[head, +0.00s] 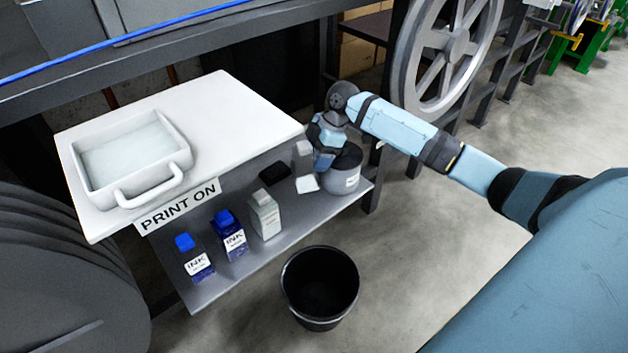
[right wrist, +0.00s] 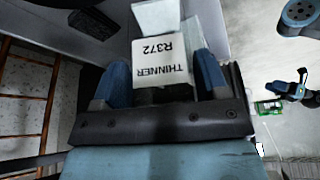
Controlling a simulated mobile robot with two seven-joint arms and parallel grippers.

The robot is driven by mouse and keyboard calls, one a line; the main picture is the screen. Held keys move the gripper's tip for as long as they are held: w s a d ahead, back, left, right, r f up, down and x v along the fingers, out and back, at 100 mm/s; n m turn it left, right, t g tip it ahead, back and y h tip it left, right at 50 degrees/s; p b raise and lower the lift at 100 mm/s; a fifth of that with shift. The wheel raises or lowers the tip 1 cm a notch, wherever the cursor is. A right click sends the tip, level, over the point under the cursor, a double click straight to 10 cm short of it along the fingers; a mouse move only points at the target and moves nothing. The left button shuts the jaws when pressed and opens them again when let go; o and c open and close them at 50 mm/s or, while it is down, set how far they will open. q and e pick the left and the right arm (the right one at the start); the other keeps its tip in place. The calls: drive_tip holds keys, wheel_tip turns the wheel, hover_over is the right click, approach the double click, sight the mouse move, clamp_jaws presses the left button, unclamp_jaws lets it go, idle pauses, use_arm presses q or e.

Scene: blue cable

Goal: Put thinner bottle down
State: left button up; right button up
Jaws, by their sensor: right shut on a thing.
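The thinner bottle (right wrist: 162,62) fills the middle of the right wrist view. Its white label reads THINNER R372 upside down, and it sits between the two blue fingers of my right gripper (right wrist: 158,80). In the head view my right gripper (head: 322,142) is over the right end of the lower shelf (head: 235,268), shut on the bottle. Only small pale parts of the bottle show beside the gripper there. I cannot tell whether its base touches the shelf. My left gripper is not in the head view.
A grey pot (head: 343,180) stands close below my right gripper. Two blue ink bottles (head: 198,262) and a grey-white bottle (head: 265,215) stand along the shelf. A white tray (head: 130,158) rests on the white top above. A black bin (head: 320,287) stands on the floor in front.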

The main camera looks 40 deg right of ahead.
sight(316, 176)
wheel_tip(316, 176, down, 7)
drive_tip(key=shift+f+b, duration=0.2)
drive_tip(key=shift+b, duration=0.65)
drive_tip(key=shift+f, duration=0.2)
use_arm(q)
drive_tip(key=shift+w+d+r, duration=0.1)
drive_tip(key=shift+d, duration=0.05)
use_arm(e)
drive_tip(key=o, duration=0.9)
drive_tip(key=shift+o, duration=0.2)
